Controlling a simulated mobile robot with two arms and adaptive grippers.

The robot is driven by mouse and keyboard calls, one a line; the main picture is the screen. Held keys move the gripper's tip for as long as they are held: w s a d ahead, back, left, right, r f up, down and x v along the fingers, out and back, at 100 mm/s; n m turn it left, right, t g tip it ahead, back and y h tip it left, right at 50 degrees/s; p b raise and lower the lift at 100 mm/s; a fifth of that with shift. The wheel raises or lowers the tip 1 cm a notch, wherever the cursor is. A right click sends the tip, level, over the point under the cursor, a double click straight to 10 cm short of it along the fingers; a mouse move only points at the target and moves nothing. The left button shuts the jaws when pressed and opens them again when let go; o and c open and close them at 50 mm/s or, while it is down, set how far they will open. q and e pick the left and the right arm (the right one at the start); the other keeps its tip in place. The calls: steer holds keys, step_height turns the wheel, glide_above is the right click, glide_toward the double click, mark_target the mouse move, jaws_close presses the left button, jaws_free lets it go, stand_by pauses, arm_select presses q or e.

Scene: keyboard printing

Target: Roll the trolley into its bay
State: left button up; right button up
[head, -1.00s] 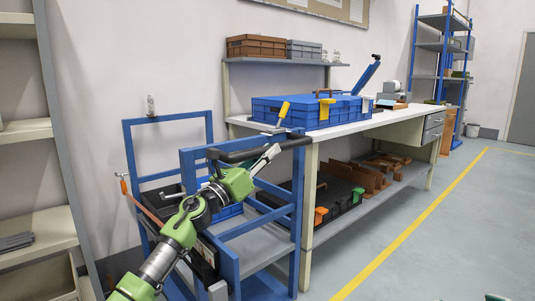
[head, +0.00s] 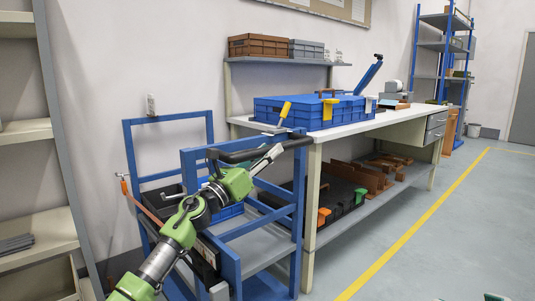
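The trolley (head: 226,261) has a blue frame, grey shelves and a black push handle on its near right side. It stands upright between the cream shelving and the workbench, close beside the bench's left end. My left gripper (head: 268,156) is at the black handle and appears shut on it, though the handle and hand partly hide the fingers. A blue box and a black box sit inside the trolley, partly behind my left arm. No floor marking of a bay shows; the floor under the trolley is mostly hidden.
The workbench (head: 372,127) carries a blue crate (head: 309,115) and holds bins on its lower shelf. Cream shelving (head: 38,236) stands close at the left. A yellow line (head: 420,228) crosses the clear grey floor at right. The wall is behind the trolley.

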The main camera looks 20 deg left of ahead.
arm_select(q)
steer(key=shift+s+d, duration=0.1)
steer(key=shift+s, duration=0.05)
steer(key=shift+s+f, duration=0.2)
steer(key=v, duration=1.1)
steer(key=shift+a, duration=0.3)
steer(key=shift+s, duration=0.1)
